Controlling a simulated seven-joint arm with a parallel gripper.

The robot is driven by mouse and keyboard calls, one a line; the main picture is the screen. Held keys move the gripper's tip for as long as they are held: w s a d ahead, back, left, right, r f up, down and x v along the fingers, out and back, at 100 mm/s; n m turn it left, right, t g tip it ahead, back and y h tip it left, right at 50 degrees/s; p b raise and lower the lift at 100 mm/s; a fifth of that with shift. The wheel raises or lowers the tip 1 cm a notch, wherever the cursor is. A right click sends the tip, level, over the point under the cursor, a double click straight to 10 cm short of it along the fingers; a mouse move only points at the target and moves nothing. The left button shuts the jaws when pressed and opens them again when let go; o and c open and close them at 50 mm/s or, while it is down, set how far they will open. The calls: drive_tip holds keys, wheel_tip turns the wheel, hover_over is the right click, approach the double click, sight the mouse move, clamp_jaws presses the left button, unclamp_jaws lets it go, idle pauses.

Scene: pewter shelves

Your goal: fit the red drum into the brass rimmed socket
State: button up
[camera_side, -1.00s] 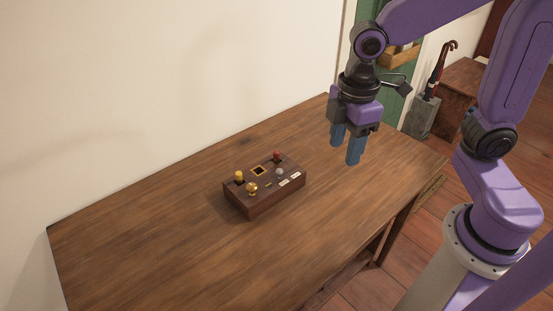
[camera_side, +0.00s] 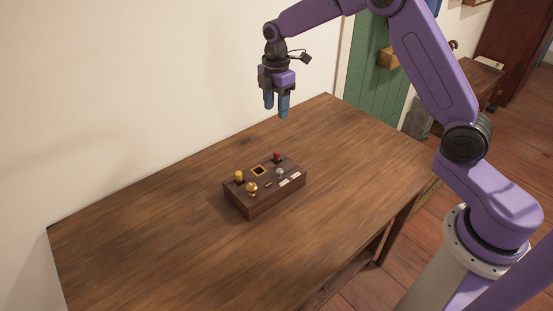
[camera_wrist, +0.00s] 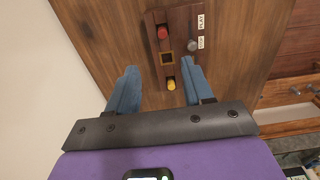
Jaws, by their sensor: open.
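A dark wooden box (camera_side: 262,200) sits on the table and holds several small parts. The red drum (camera_side: 277,156) stands at the box's far right corner; it also shows in the wrist view (camera_wrist: 162,33). The brass rimmed socket (camera_side: 258,170) is a dark square opening between the red drum and a yellow drum (camera_side: 239,176); in the wrist view the socket (camera_wrist: 167,58) lies between the red and yellow (camera_wrist: 171,84) drums. My gripper (camera_side: 276,112) is open and empty, above and behind the box. In the wrist view its blue fingers (camera_wrist: 159,84) point toward the box with a gap between them.
A brass knob (camera_side: 252,188) and a grey knob (camera_side: 280,173) stand on the box's near side, beside pale labels (camera_side: 290,179). The wooden table (camera_side: 150,240) is otherwise clear. A white wall (camera_side: 130,90) runs along its back edge.

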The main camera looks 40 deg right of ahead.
approach(276, 152)
drive_tip(key=f, duration=0.5)
drive_tip(key=shift+w+d, duration=0.2)
drive_tip(key=shift+s+a+f, duration=0.1)
drive_tip(key=shift+f, duration=1.25)
drive_tip(key=shift+s+f, duration=0.1)
drive_tip(key=shift+f, duration=1.25)
clamp_jaws()
